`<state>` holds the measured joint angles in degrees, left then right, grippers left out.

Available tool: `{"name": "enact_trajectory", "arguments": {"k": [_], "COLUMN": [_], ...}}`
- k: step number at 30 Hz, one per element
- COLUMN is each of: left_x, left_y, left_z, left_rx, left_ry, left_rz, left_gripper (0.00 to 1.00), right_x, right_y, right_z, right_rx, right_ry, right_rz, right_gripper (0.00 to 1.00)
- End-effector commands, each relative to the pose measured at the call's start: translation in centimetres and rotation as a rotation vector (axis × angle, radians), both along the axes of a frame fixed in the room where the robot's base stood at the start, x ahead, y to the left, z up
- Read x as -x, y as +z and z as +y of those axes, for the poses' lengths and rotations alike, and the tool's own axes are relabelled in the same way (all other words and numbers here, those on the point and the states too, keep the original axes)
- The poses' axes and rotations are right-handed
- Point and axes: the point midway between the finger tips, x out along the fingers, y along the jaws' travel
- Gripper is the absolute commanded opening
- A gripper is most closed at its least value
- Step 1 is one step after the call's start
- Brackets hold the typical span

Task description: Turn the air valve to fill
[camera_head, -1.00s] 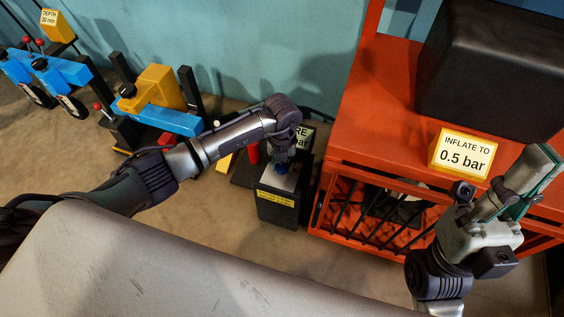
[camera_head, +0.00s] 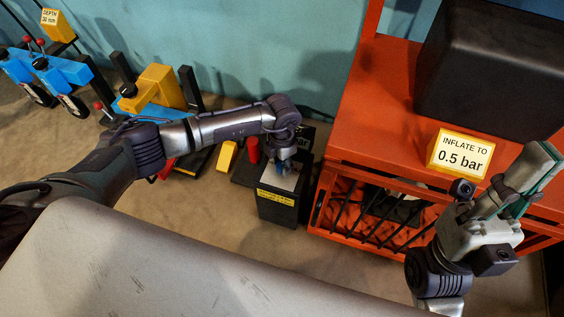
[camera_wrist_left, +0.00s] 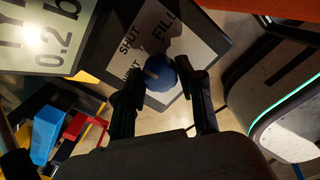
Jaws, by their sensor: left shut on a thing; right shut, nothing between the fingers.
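The air valve is a blue round knob (camera_wrist_left: 160,73) on a pale plate marked SHUT and FILL (camera_wrist_left: 190,58); a third word is mostly hidden. The plate tops a dark box (camera_head: 277,208) with a yellow label. My left gripper (camera_head: 284,170) reaches down onto the knob. In the left wrist view its fingers (camera_wrist_left: 162,85) are shut on the knob, one on each side. A light mark shows on the knob, but I cannot tell which word it points at. My right gripper (camera_head: 534,180) is shut and empty, at the far right before the orange frame.
An orange cage-like stand (camera_head: 385,100) carries a black block (camera_head: 490,75) and a sign (camera_head: 460,155) reading "INFLATE TO 0.5 bar". A red post (camera_head: 253,150) stands beside the valve box. Blue and yellow devices (camera_head: 150,95) stand at the left.

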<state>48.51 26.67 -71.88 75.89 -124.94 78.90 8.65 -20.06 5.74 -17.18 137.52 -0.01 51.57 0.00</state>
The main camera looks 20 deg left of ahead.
Motion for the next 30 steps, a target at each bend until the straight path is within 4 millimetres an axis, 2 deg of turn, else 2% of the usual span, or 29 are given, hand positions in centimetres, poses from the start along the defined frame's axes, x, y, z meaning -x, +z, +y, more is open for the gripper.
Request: {"name": "enact_trajectory", "arguments": {"k": [21, 30], "left_x": [-0.1, 0.0], "left_y": [-0.1, -0.1], "left_z": [0.1, 0.1], "left_rx": [-0.002, -0.003], "left_ry": [-0.679, -0.914], "left_rz": [-0.001, 0.000], "left_gripper": [0.04, 0.04], "right_x": [0.0, 0.0], "right_y": [-1.2, -1.7], "right_z": [0.0, 0.0], "right_rx": [0.000, 0.000], "right_ry": [0.000, 0.000], "right_rz": [0.000, 0.000], "right_gripper": [0.00, 0.00]}}
